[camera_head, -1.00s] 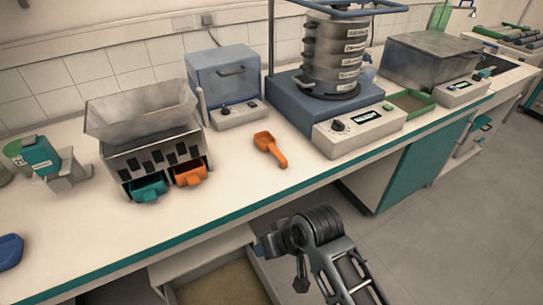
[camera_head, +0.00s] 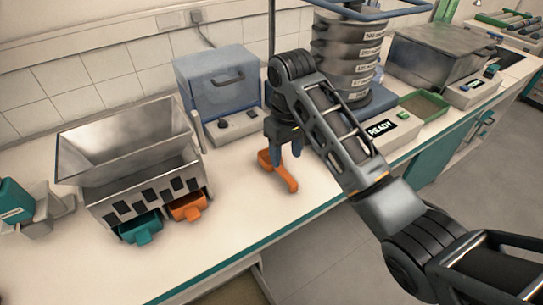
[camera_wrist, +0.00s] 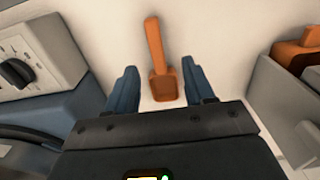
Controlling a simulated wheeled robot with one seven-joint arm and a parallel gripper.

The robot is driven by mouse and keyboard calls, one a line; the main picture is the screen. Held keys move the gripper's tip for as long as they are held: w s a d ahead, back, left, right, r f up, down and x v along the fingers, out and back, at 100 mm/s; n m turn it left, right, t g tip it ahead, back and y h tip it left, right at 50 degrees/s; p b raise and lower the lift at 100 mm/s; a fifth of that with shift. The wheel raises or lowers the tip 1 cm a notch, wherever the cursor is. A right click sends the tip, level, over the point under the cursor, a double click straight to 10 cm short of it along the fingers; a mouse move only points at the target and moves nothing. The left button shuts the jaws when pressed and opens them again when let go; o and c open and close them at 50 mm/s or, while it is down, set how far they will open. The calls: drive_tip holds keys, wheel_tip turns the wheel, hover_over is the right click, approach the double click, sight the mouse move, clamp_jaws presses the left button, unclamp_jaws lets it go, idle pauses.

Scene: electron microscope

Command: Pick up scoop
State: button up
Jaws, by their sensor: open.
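The orange scoop (camera_head: 279,171) lies on the white bench top, its handle pointing toward the front edge. In the wrist view the scoop (camera_wrist: 155,62) shows with its bowl between my finger tips and its handle reaching away. My gripper (camera_head: 286,154) is just above the scoop's bowl and open. In the wrist view its two blue fingers (camera_wrist: 158,85) stand on either side of the bowl, with white bench showing between each finger and the scoop. The bowl's near part is close to the gripper body, and its contact with the bench is partly hidden in the head view.
A blue box device (camera_head: 220,88) stands behind, left of my gripper. The sieve shaker's stack (camera_head: 347,50) stands behind my arm on the right. The metal riffle splitter (camera_head: 130,150) with teal (camera_head: 140,228) and orange (camera_head: 188,206) drawers is on the left. Bench in front is clear.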

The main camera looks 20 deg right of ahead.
sight(286, 175)
drive_tip(key=shift+w+d, duration=0.1)
drive_tip(key=shift+w, duration=0.15)
drive_tip(key=shift+f, duration=0.4)
drive_tip(key=shift+s+d+f, duration=0.1)
drive_tip(key=shift+f, duration=1.6)
drive_tip(key=shift+s+d+f, duration=0.1)
drive_tip(key=shift+f, duration=1.55)
drive_tip(key=shift+f+p, duration=0.2)
drive_tip(key=shift+p, duration=0.15)
drive_tip(key=shift+c, duration=0.3)
clamp_jaws()
